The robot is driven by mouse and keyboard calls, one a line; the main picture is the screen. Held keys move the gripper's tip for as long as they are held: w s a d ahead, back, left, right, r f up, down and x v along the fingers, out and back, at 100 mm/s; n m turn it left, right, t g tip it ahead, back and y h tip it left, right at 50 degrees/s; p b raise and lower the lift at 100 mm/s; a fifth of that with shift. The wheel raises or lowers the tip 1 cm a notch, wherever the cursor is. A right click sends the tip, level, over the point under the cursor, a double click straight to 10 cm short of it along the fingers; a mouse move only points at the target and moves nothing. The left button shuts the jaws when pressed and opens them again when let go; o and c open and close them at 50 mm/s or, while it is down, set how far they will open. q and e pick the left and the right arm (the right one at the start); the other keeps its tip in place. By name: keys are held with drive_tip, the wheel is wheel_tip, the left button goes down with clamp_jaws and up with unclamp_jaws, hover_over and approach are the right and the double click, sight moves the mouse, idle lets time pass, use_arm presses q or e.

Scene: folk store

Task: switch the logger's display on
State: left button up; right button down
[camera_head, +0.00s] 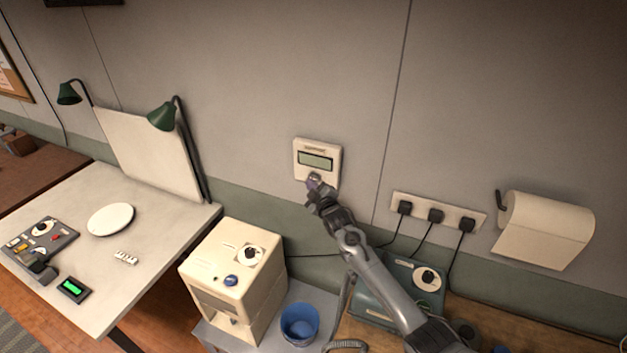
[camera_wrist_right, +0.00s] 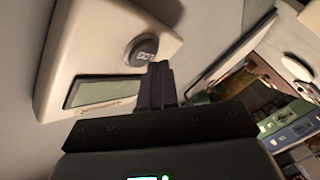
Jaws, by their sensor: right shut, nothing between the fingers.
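The logger (camera_head: 331,149) is a small cream box on the wall with a grey-green display (camera_head: 316,161) that looks blank. In the right wrist view the logger (camera_wrist_right: 75,50) shows its display (camera_wrist_right: 100,92) and a round dark button (camera_wrist_right: 140,51) with a marking. My right gripper (camera_head: 313,184) is at the logger's lower edge and hides the button in the head view. In the wrist view its fingers (camera_wrist_right: 161,72) are together and empty, their tips just beside the button; I cannot tell whether they touch. My left gripper is not in view.
A power strip (camera_head: 478,213) with several plugs and a paper roll (camera_head: 545,230) are on the wall to the right. Below stand a cream machine (camera_head: 215,275), a blue cup (camera_head: 300,323) and a teal device (camera_head: 372,306). A white table (camera_head: 155,225) is at left.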

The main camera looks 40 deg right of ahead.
drive_tip(key=shift+w+d, duration=0.1)
drive_tip(key=shift+d, duration=0.1)
idle(0.4)
drive_tip(key=shift+w+d+b, duration=0.1)
drive_tip(key=shift+d+b, duration=0.15)
drive_tip(key=shift+b, duration=0.05)
drive_tip(key=shift+s+a+p, duration=0.2)
drive_tip(key=shift+a+p, duration=0.2)
drive_tip(key=shift+p, duration=0.1)
idle(0.3)
